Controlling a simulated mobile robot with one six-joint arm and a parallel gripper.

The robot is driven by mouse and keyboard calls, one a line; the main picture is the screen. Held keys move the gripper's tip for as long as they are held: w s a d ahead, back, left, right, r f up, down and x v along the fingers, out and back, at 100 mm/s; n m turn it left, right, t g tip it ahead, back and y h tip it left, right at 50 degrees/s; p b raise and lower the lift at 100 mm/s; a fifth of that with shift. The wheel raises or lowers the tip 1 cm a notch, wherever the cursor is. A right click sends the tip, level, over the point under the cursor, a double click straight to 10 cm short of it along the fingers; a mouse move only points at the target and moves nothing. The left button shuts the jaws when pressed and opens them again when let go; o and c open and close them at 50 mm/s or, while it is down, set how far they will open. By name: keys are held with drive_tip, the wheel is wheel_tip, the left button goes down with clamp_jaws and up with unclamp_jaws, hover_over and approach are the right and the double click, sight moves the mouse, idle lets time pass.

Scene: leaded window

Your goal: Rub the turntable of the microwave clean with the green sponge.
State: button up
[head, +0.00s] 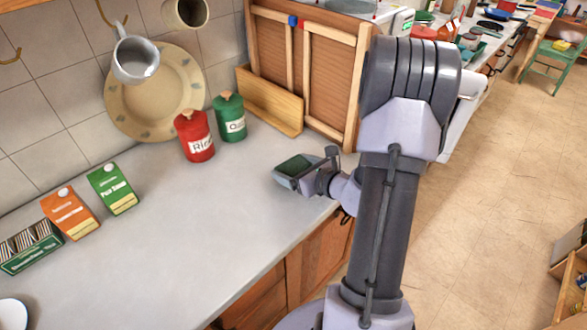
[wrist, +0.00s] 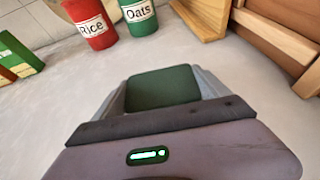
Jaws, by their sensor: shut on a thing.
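The green sponge (head: 294,167) is held in my gripper (head: 294,175), above the pale countertop in the head view. In the wrist view the dark green sponge (wrist: 162,87) sits between the two grey fingers of my gripper (wrist: 165,92), which are shut on its sides. Its underside is hidden. I cannot make out a microwave or its turntable in either view.
A red Rice canister (head: 195,136) and a green Oats canister (head: 230,118) stand near the wall. A wooden board (head: 270,100) and a wooden-framed cabinet (head: 325,75) stand behind my gripper. Cartons (head: 112,190) stand at the left. The middle of the counter (head: 195,230) is clear.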

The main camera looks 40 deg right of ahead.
wheel_tip(320, 180, up, 3)
drive_tip(key=shift+p, duration=0.7)
drive_tip(key=s+d+r+p, duration=0.1)
drive_tip(key=s+d+p, duration=0.2)
drive_tip(key=s, duration=1.2)
drive_tip(key=shift+s+d, duration=0.15)
drive_tip(key=shift+d, duration=0.75)
drive_tip(key=shift+r, duration=0.1)
